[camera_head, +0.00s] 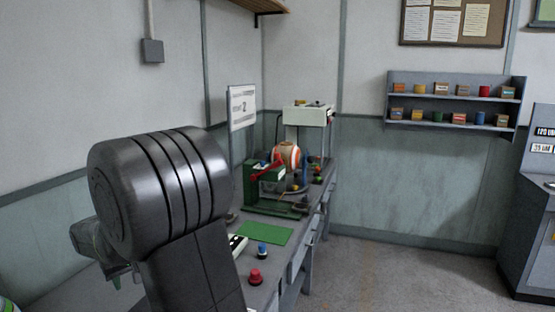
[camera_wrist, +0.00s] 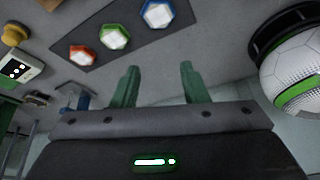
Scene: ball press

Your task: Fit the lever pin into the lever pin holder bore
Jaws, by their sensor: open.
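My gripper (camera_wrist: 158,84) is open, with two green fingers apart and nothing between them in the wrist view. In the head view it shows only partly, at the left behind my dark arm. A green press (camera_head: 265,187) with a red lever-like part (camera_head: 266,170) stands on the bench, well to the right of my gripper. I cannot make out the lever pin or the holder bore in either view; they may be hidden or too small to tell.
The bench (camera_head: 262,270) holds a green mat (camera_head: 264,234), a blue knob (camera_head: 262,250) and a red knob (camera_head: 255,276). The wrist view shows a dark panel (camera_wrist: 100,62) with red, green and blue pieces, and a white-green ball (camera_wrist: 295,80) at right.

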